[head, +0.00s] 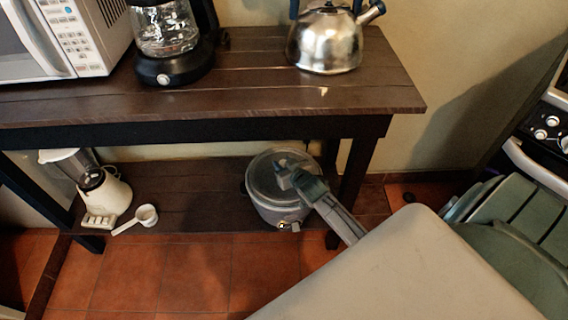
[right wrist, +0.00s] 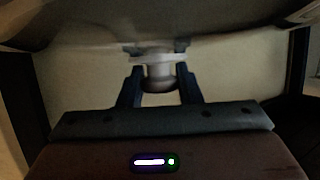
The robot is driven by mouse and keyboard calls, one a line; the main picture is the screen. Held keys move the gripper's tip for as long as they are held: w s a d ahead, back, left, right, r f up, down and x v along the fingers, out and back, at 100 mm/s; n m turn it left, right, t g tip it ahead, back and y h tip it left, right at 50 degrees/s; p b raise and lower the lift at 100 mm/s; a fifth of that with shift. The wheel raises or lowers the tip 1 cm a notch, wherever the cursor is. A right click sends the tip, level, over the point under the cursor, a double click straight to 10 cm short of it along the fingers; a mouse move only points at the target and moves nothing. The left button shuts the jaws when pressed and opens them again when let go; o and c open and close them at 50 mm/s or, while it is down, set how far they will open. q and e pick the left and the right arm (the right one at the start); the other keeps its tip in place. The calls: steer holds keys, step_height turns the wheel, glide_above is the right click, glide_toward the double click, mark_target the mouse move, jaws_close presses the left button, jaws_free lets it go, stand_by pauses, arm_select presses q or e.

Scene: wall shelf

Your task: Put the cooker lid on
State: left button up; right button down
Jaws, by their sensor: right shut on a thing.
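The cooker (head: 279,215) is a grey pot on the lower shelf, near its right end. Its round grey lid (head: 262,183) is at the cooker's top, roughly level and lined up with the rim. I cannot tell whether it is fully seated or slightly above. My right gripper (head: 283,170) reaches in from the right over the lid. In the right wrist view my right gripper (right wrist: 161,84) has its two fingers on either side of the lid's knob (right wrist: 158,72) and is shut on it. The lid (right wrist: 100,45) spans the top of that view. My left gripper is out of view.
The brown tabletop (head: 250,100) overhangs the lower shelf (head: 185,190). A table leg (head: 356,180) stands just right of the cooker. A white blender (head: 105,195) and a white scoop (head: 145,215) are at the shelf's left. The shelf between is clear.

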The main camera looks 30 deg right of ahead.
steer(key=shift+f, duration=0.1)
stand_by(0.3)
steer(key=c, duration=0.9)
jaws_free()
steer(key=shift+c, duration=0.2)
steer(key=shift+f, duration=0.1)
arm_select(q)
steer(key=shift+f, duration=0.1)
arm_select(e)
steer(key=p+v, duration=0.1)
steer(key=v, duration=0.9)
steer(key=shift+s+r, duration=0.25)
steer(key=shift+s, duration=0.1)
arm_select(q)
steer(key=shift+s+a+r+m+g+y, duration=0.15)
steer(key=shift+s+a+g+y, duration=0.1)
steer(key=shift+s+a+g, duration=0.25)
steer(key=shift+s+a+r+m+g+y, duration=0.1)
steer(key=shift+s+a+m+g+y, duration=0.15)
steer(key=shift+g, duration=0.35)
